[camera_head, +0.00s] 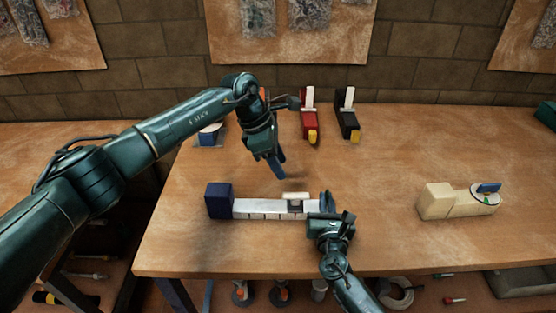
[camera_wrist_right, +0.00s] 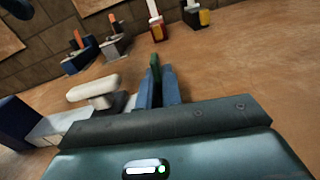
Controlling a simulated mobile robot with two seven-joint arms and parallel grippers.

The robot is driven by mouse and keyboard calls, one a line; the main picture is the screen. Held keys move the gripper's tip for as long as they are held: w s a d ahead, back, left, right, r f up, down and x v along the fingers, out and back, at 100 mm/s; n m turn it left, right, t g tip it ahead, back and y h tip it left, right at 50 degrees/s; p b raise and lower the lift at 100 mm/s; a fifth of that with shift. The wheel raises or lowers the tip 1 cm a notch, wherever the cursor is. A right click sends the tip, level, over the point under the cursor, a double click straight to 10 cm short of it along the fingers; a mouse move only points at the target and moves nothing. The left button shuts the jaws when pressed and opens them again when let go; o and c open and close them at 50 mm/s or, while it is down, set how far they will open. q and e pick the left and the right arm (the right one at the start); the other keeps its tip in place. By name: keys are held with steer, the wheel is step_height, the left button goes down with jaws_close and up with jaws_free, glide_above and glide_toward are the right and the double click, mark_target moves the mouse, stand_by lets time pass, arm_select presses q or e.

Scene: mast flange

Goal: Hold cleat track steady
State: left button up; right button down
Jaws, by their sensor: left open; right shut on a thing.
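The cleat track (camera_head: 265,209) is a pale, segmented bar lying on the bench, with a dark blue block (camera_head: 219,201) at its left end. A cream T-shaped piece (camera_head: 296,198) sits on the track near its right part; it also shows in the right wrist view (camera_wrist_right: 92,88). My right gripper (camera_head: 326,203) is shut on the right end of the track. Its blue fingers (camera_wrist_right: 160,92) hide that end. My left gripper (camera_head: 280,172) is open and empty, pointing down above the bench behind the track.
A red clamp-like block (camera_head: 310,119) and a black one (camera_head: 347,120) stand at the back. A cream block with a round disc (camera_head: 455,201) lies at the right. The bench (camera_head: 400,150) between is clear.

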steer(key=c, duration=1.5)
jaws_free()
